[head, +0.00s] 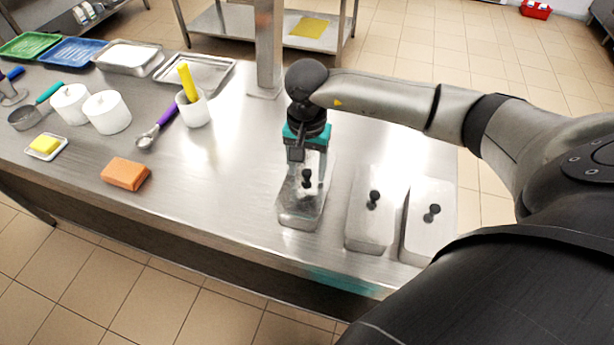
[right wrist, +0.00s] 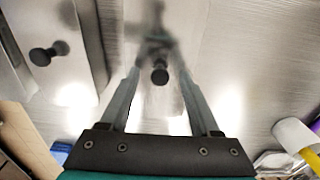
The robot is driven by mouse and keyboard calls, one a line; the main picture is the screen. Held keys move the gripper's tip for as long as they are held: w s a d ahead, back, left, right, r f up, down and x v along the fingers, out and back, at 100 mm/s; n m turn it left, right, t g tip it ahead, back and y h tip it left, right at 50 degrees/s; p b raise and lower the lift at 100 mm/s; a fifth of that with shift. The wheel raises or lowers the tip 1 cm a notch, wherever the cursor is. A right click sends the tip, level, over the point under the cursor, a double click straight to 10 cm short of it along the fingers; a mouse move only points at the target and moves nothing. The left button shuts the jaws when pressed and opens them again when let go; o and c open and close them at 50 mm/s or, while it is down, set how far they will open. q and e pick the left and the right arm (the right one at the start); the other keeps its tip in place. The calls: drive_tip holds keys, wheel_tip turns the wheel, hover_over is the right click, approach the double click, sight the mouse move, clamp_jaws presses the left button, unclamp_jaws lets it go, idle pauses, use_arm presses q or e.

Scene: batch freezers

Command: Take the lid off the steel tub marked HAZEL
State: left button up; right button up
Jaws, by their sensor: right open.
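Three lidded steel tubs stand in a row near the table's front right, each with a black knob on its lid: the left tub (head: 298,214), the middle tub (head: 368,226) and the right tub (head: 427,236). I cannot read any name on them, so I cannot tell which is HAZEL. My right gripper (head: 308,168) is open and points down over the left tub. In the right wrist view the left tub's knob (right wrist: 160,75) shows between the open fingers (right wrist: 160,88); I cannot tell whether they touch it. My left gripper is not in view.
To the left are an orange sponge (head: 126,174), a white cup (head: 194,108) with a yellow-handled tool, a purple-handled scoop (head: 158,127) and white lidded pots (head: 107,112). Trays lie at the back left. A steel post (head: 269,50) rises behind my right gripper. Bare table lies left of the tubs.

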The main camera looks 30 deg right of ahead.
clamp_jaws()
idle(0.4)
drive_tip(key=shift+r, duration=0.15)
